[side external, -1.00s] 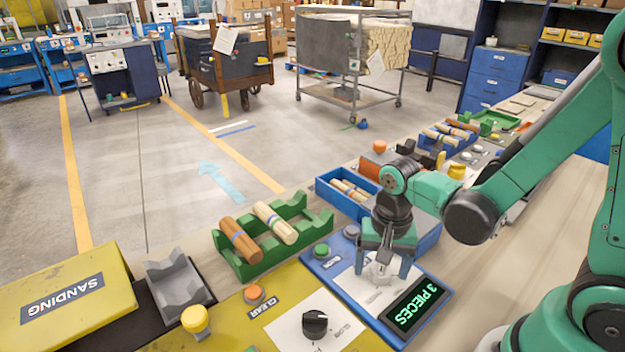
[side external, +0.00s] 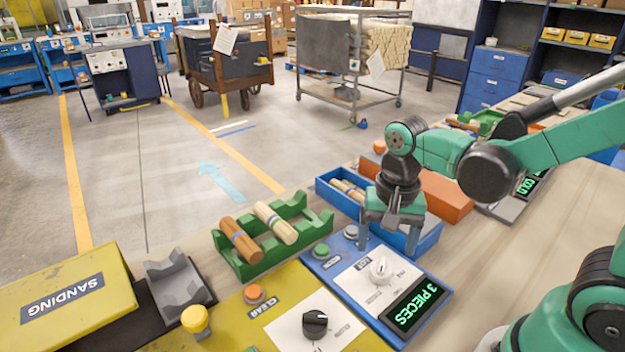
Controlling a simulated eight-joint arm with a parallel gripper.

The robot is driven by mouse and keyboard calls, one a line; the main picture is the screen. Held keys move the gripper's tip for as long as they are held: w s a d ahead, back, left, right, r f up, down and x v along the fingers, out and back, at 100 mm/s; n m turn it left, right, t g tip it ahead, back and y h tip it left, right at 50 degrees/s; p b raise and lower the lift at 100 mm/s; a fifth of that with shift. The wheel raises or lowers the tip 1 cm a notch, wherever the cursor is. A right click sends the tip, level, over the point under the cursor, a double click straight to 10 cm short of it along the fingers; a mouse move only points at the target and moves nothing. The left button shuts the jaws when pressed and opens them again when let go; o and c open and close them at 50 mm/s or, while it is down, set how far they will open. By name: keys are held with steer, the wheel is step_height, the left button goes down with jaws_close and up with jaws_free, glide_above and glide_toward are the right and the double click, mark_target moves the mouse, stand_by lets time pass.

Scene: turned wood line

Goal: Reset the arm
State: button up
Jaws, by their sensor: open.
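My gripper (side external: 390,238) points down above the blue control panel (side external: 335,262). Its two fingers are apart with nothing between them. In the picture it sits just above and behind the white knob (side external: 380,270). The panel also carries a display (side external: 414,306) reading "3 PIECES", a green button (side external: 321,251) and a grey button (side external: 351,232). Whether the knob has turned I cannot tell.
A green rack (side external: 255,262) holds a brown turned piece (side external: 240,240) and a pale one (side external: 275,223) left of the panel. A yellow panel (side external: 240,317) has a black knob (side external: 315,323). Bare bench (side external: 520,250) lies to the right.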

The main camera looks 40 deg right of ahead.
steer(key=shift+r, duration=0.1)
step_height(320, 180, up, 7)
steer(key=w+n+t, duration=0.2)
steer(key=n+t, duration=0.5)
steer(key=n, duration=0.2)
steer(key=shift+f+n, duration=0.2)
steer(key=shift+n, duration=0.1)
